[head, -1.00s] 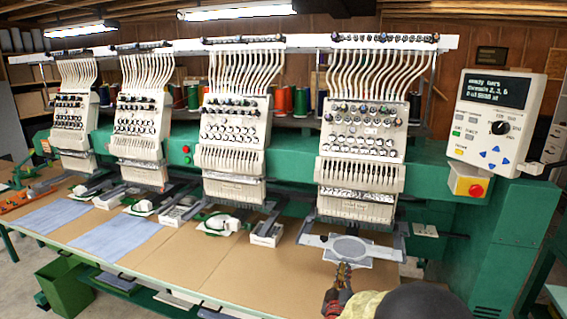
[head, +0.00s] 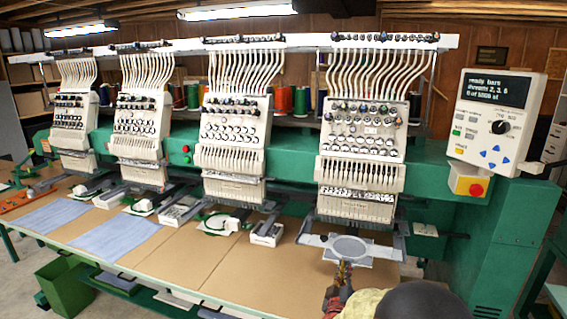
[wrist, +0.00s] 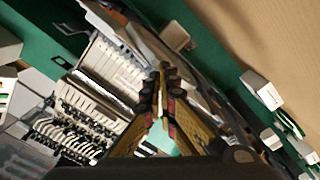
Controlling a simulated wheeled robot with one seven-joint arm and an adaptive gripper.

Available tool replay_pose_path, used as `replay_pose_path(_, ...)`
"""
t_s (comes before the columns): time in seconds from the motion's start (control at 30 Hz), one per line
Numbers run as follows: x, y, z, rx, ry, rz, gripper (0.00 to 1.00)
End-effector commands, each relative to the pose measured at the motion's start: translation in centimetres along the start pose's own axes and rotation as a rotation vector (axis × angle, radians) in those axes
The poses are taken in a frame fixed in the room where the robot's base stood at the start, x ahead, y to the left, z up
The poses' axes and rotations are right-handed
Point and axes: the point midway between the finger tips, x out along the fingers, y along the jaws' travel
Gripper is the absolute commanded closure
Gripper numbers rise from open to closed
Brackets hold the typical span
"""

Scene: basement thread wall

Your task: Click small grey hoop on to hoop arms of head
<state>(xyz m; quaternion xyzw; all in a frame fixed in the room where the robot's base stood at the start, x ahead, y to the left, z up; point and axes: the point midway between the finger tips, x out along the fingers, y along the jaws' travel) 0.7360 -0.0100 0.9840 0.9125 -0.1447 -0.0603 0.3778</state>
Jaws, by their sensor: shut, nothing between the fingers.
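The small grey hoop (head: 349,248) is a round ring with a pale fabric centre. It lies flat at the front of the rightmost embroidery head (head: 362,150), between two grey hoop arms (head: 312,240). I cannot tell whether its brackets are clicked onto the arms. My gripper (head: 344,266) is shut and empty, its tips at the hoop's near edge; contact is unclear. In the wrist view my gripper (wrist: 161,82) shows with its fingertips together, and the white head (wrist: 110,72) is behind to the left. The hoop is not clearly visible there.
Three more heads stand to the left, with hoops and small white boxes (head: 266,234) before them. The tan table (head: 250,275) is clear left of my gripper. The control panel (head: 496,118) and red stop button (head: 476,190) are at the right.

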Motion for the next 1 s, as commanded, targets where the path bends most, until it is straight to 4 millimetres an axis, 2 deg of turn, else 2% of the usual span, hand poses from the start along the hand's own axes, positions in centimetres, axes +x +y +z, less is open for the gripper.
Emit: replay_pose_path(1.0,4.7,0.0,0.0,0.0,0.001,0.001,1.0)
